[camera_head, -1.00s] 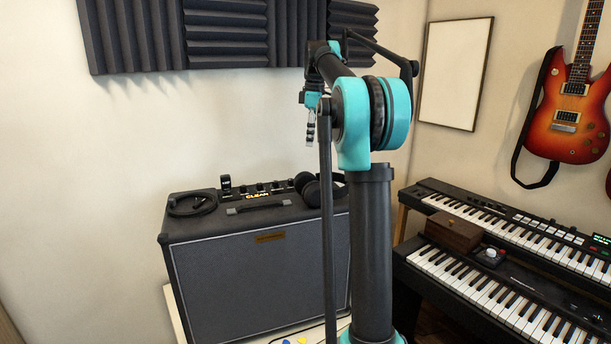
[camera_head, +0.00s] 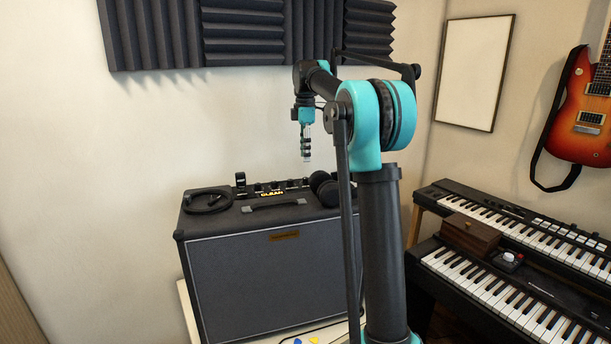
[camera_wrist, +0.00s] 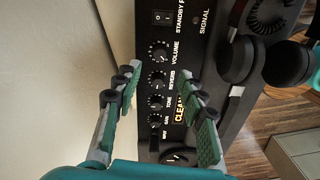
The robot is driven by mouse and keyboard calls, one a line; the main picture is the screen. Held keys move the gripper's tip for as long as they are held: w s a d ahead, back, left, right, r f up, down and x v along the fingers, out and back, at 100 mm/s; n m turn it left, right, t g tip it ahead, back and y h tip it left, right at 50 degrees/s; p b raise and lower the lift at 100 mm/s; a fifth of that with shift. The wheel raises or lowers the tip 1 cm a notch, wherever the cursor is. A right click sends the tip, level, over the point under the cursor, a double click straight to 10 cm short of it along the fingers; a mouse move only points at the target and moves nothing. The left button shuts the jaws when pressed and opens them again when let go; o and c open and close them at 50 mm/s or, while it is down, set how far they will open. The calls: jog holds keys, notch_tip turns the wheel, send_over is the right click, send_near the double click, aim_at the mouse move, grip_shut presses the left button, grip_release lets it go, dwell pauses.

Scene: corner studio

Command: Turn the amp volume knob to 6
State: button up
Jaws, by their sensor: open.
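The amp (camera_head: 262,285) is a dark box with a control panel on its top. The volume knob lies just beyond the fingertips in the picture. In the head view my gripper (camera_head: 306,154) points down above the back right of the amp, clear of the panel.
The reverb knob (camera_wrist: 157,79), tone knob (camera_wrist: 156,101) and gain knob (camera_wrist: 154,119) line up with the volume knob. A standby switch (camera_wrist: 162,17) is beyond it. Headphones (camera_head: 325,188) and a coiled cable (camera_head: 206,201) lie on the amp. The wall is close behind.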

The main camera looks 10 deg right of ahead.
aim_at(305, 180)
notch_tip(305, 180, down, 8)
jog(key=shift+f, duration=0.25)
jog(key=shift+c, duration=0.5)
grip_shut()
